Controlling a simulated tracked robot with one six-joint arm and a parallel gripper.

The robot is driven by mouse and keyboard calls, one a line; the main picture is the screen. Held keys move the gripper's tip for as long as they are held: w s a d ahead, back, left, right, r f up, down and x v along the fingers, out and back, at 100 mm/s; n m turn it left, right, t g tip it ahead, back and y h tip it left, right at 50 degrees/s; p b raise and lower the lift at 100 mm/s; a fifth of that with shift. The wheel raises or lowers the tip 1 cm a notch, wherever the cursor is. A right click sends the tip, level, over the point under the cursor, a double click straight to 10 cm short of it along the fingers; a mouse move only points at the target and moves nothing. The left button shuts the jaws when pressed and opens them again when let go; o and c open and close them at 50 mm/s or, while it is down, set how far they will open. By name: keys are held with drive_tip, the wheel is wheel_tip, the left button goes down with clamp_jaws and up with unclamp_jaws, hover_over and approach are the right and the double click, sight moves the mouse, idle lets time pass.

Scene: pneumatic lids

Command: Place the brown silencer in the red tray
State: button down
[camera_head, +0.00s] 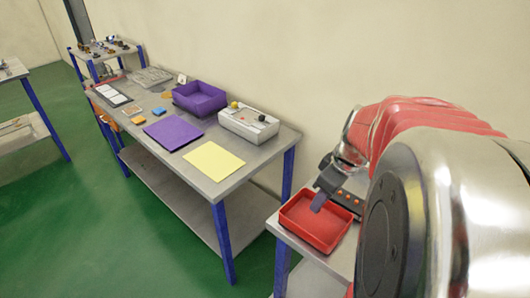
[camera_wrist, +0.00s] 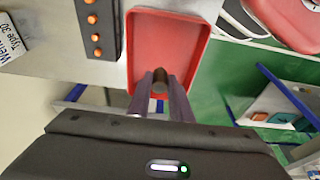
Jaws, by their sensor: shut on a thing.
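The red tray (camera_head: 303,241) stands on a small bench at lower right in the head view. It also fills the top middle of the wrist view (camera_wrist: 150,35). My gripper (camera_head: 319,201) points down over the tray. In the wrist view its fingers (camera_wrist: 161,92) are shut on the brown silencer (camera_wrist: 160,78), a small dark brown cylinder that overlaps the tray's near end there. The silencer does not show clearly in the head view. I cannot tell whether it touches the tray floor. The rest of the tray is empty.
A dark block with orange buttons (camera_wrist: 96,30) lies beside the tray. On the longer table are a purple bin (camera_head: 200,104), a grey box with knobs (camera_head: 248,124), a purple sheet (camera_head: 173,133) and a yellow sheet (camera_head: 214,161). A gap separates the two benches.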

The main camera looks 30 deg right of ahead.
drive_tip(key=shift+s+x, duration=0.2)
drive_tip(key=shift+x, duration=0.7)
drive_tip(key=shift+s+x, duration=0.2)
drive_tip(key=shift+x, duration=0.7)
drive_tip(key=shift+d+f, duration=0.1)
drive_tip(key=shift+f, duration=0.05)
drive_tip(key=c, duration=1.6)
unclamp_jaws()
drive_tip(key=v, duration=1.2)
drive_tip(key=shift+s, duration=0.1)
